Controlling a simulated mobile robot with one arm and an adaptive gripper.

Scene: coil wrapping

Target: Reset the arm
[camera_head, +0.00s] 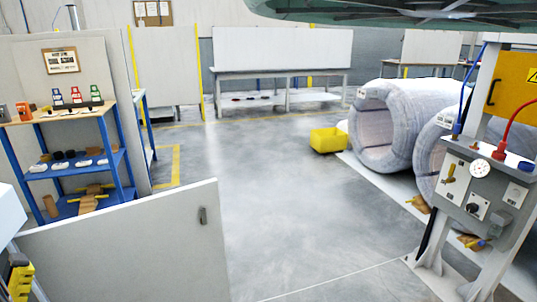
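My arm and my gripper cannot be made out in this view. What the gripper holds, if anything, is not shown.
A low grey gate panel (130,250) stands at the front left. A blue shelf rack (60,168) with tools is behind it. Wrapped coils (392,122) lie right of a yellow bin (328,140). A control box (480,190) stands front right. The middle floor is clear.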

